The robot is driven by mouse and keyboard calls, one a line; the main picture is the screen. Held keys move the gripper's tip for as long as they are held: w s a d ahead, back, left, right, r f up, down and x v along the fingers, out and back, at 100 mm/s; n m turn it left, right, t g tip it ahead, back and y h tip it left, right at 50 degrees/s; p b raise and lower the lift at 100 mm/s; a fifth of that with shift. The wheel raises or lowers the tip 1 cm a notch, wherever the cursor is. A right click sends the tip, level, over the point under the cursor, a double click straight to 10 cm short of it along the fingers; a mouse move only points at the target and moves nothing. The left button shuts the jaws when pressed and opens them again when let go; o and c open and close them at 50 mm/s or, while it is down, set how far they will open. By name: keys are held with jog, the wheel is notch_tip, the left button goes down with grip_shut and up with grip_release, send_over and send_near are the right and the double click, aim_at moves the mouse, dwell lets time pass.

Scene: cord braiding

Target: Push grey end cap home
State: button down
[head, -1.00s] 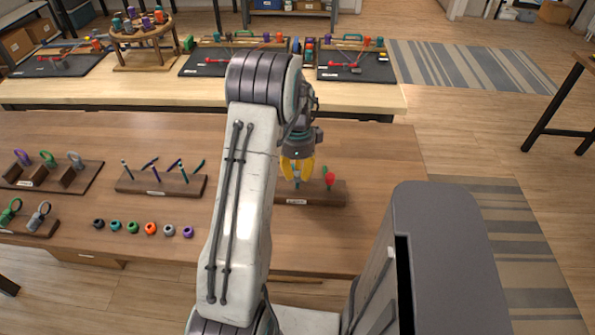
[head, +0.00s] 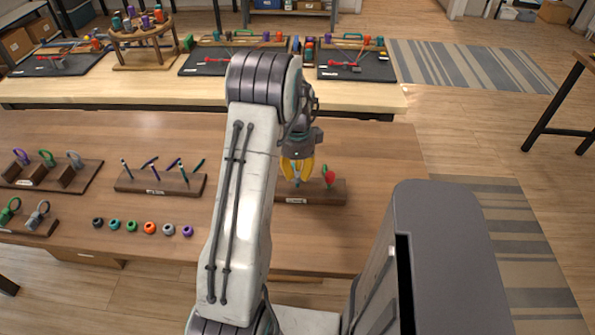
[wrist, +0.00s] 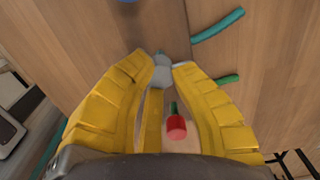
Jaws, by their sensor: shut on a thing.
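My gripper (head: 297,178) has yellow fingers and points down over the wooden holder (head: 328,196) at the right of the near table. In the wrist view its fingertips (wrist: 163,67) close on the grey end cap (wrist: 161,76). A small teal-grey piece shows just past the cap, between the tips. In the head view the fingers mostly hide the cap, with a little teal between them. I cannot tell how far the cap sits on what is beneath it.
A red cap (head: 329,176) on a green cord stands close to the right of my fingers; it shows in the wrist view (wrist: 176,127). A rack of slanted cords (head: 162,186) and a row of loose coloured caps (head: 150,228) are to the left.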

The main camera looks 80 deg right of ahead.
jog(key=c, duration=0.7)
grip_release()
jog(key=shift+r, duration=0.1)
jog(key=shift+r+p, duration=2.2)
jog(key=shift+r, duration=0.7)
